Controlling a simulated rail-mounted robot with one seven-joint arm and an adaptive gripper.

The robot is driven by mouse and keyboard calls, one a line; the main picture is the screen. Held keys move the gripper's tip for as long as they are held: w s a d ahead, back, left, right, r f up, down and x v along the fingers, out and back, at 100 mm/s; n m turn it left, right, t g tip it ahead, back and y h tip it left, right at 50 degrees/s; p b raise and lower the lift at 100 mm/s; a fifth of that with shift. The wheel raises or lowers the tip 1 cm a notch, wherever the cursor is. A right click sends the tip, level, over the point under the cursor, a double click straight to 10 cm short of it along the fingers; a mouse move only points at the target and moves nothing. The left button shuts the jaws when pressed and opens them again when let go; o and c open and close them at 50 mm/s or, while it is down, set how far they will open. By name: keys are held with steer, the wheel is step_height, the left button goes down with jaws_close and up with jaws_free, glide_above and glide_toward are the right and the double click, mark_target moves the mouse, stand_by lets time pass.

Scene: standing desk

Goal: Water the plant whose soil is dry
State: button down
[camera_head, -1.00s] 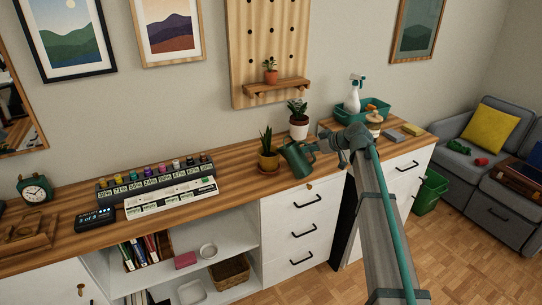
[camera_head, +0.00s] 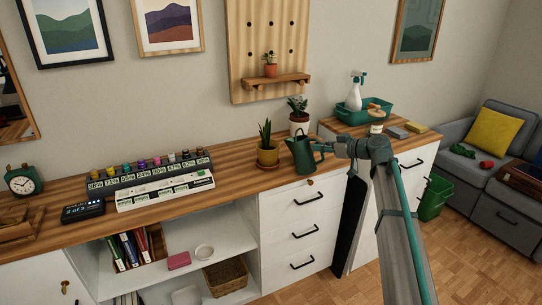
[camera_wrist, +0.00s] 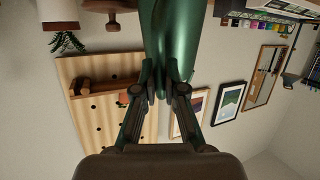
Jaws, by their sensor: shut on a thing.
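My gripper (camera_head: 326,149) is shut on the dark green watering can (camera_head: 304,156), at its handle side. The can is nearly upright at the counter's front edge; whether its base touches the wood I cannot tell. In the wrist view the can (camera_wrist: 167,40) fills the top middle between the fingers. A leafy plant in a white pot (camera_head: 299,125) stands behind the can. A small plant in a terracotta pot (camera_head: 270,70) sits on the pegboard shelf. Soil dryness cannot be made out.
A green tray (camera_head: 354,115) with a white spray bottle (camera_head: 356,92) stands on the right counter. A yellow sponge (camera_head: 415,127) lies nearby. A rack of coloured bottles and percent labels (camera_head: 150,175) and a dark display box (camera_head: 83,210) occupy the left counter.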

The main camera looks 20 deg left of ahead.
steer(key=shift+s+d+f+t+y+b, duration=0.1)
steer(key=shift+d+f+t+y+b, duration=0.45)
steer(key=shift+b, duration=1.75)
steer(key=d+f+y+b, duration=0.2)
steer(key=b, duration=0.4)
steer(key=shift+s+m+b, duration=0.1)
steer(key=shift+m+b, duration=0.2)
